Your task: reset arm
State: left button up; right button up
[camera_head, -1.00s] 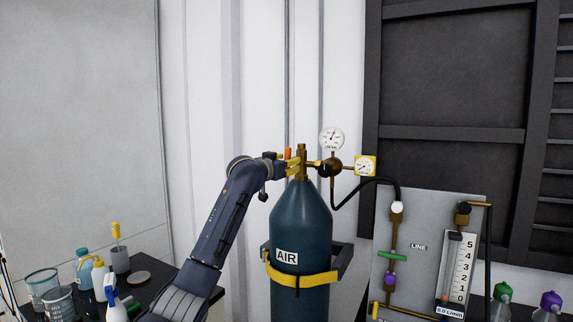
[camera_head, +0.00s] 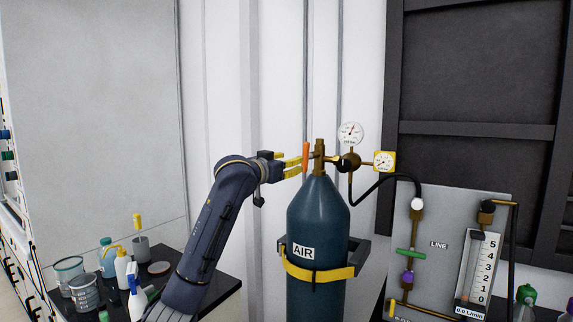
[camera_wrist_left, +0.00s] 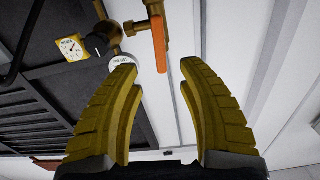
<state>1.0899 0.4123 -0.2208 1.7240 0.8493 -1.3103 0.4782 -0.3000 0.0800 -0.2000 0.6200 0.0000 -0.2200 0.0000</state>
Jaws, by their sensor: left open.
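My left gripper (camera_head: 294,167) has yellow fingers and is open and empty, just left of the valve on top of the cylinder. The blue-green AIR gas cylinder (camera_head: 318,217) stands upright behind a yellow strap. Its brass valve (camera_head: 319,158) carries an upright orange handle (camera_head: 306,156). In the left wrist view the two fingers (camera_wrist_left: 157,70) are spread apart, and the orange handle (camera_wrist_left: 158,44) lies beyond the tips, between them in the picture and clear of both. My right gripper is not in view.
Two gauges, a white one (camera_head: 351,133) and a yellow one (camera_head: 384,161), sit right of the valve. A hose runs to the LINE panel (camera_head: 460,206) with a flowmeter (camera_head: 477,269). Bottles and beakers crowd the black bench (camera_head: 212,289) below my left arm.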

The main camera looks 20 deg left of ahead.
pick_arm(q)
jog(key=shift+s, duration=0.5)
jog(key=shift+a, duration=0.1)
